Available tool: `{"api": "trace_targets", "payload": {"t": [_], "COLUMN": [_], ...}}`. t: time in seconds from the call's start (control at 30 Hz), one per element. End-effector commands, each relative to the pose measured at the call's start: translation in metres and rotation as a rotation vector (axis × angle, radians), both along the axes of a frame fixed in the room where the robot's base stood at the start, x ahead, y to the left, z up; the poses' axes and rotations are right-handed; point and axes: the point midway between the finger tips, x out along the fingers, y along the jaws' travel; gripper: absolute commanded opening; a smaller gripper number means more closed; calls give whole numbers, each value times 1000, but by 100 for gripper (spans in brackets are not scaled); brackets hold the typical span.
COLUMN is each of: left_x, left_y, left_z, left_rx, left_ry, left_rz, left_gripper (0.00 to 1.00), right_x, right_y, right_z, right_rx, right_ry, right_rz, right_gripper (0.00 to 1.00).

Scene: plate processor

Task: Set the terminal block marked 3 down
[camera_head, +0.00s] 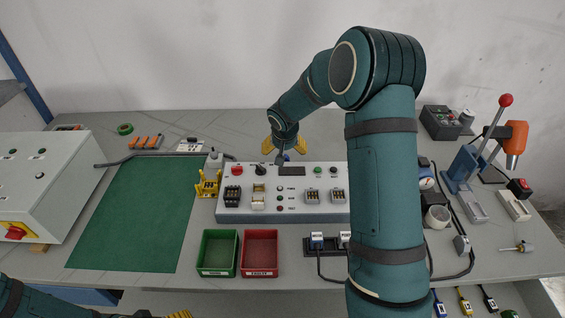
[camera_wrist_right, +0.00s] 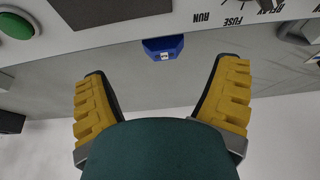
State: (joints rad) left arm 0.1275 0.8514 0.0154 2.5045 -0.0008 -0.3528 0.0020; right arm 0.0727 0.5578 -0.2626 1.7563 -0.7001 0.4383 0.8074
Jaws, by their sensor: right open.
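A small blue block (camera_wrist_right: 163,50) with a white label shows in the wrist view, at the edge of the control box; the mark on it is too small to read, so I cannot tell if it is terminal block 3. My right gripper (camera_wrist_right: 160,95) is open, its yellow fingers wide apart with nothing between them; the block lies beyond the fingertips. In the head view my right gripper (camera_head: 285,148) is behind the control box's back edge. Of my left gripper, only a yellow bit (camera_head: 178,314) shows at the bottom edge.
The control box (camera_head: 235,206) carries knobs, buttons and sockets. A green bin (camera_head: 205,272) and a red bin (camera_head: 262,273) stand in front. A yellow rack (camera_head: 208,186) is left of the box. The green mat (camera_head: 135,215) is clear. A lever press (camera_head: 462,165) stands right.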

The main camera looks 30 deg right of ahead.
Motion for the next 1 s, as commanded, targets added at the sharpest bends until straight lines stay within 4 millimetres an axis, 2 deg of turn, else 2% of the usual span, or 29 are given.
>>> {"api": "trace_targets", "payload": {"t": [0.17, 0.5, 0.77, 0.8, 0.93, 1.0], "left_x": [1, 2, 2, 2, 2, 2], "left_y": [0, 0, 0, 0, 0, 0], "left_z": [-2, -11, -11, -11, -11, -11], "left_rx": [0, 1, 1, 1, 1, 1], "left_ry": [-1, -6, -6, -6, -6, -6], "left_rz": [0, 1, 1, 1, 1, 1], "left_gripper": [78, 78, 78, 78, 78, 78], "right_x": [2, 15, 16, 16, 16, 16], "right_y": [0, -3, -3, -3, -3, -3], "right_z": [-9, -51, -52, -52, -52, -52], "right_rx": [1, 0, 0, 0, 0, 1], "right_ry": [1, 1, 0, 0, 0, 1], "right_rz": [0, 0, 0, 0, 0, 0], "right_gripper": [87, 87, 86, 72, 27, 27]}}
